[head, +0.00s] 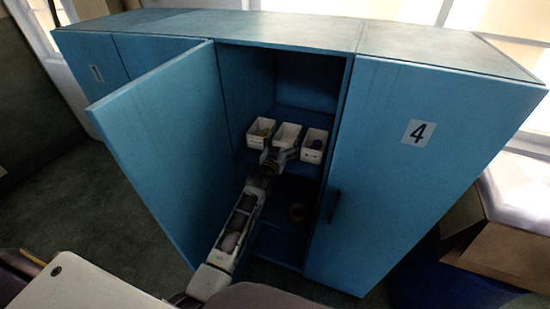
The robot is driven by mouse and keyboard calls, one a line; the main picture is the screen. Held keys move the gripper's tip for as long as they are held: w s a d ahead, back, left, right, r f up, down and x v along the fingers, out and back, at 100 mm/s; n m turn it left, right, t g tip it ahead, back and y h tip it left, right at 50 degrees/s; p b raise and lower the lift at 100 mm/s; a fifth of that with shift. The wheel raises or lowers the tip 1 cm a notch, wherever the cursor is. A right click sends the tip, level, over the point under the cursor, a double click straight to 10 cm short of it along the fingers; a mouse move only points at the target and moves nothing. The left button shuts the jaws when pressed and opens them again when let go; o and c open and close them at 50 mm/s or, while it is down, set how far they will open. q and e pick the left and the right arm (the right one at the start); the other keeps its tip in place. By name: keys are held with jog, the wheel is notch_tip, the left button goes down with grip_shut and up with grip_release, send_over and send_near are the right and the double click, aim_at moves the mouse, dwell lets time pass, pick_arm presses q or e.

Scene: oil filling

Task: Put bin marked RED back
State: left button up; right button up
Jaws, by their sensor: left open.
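Three white bins stand side by side on a shelf inside the open blue cabinet (277,82): a left bin (261,143), a middle bin (285,143) and a right bin (311,155). The left one holds something yellowish, the right one something dark. No label is readable, so I cannot tell which is marked RED. My left gripper (277,160) is open at the shelf's front edge, just in front of the middle bin and overlapping its lower front. I cannot tell whether they touch. My right gripper is not in view.
The open cabinet door (165,145) stands to the left of my left arm. The closed door marked 4 (410,160) is on the right. A cardboard box (505,250) stands at the far right.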

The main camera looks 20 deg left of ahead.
pick_arm(q)
jog(key=s, duration=1.1)
jog(key=shift+s+a+b, duration=0.2)
jog(key=shift+b, duration=0.25)
dwell(0.7)
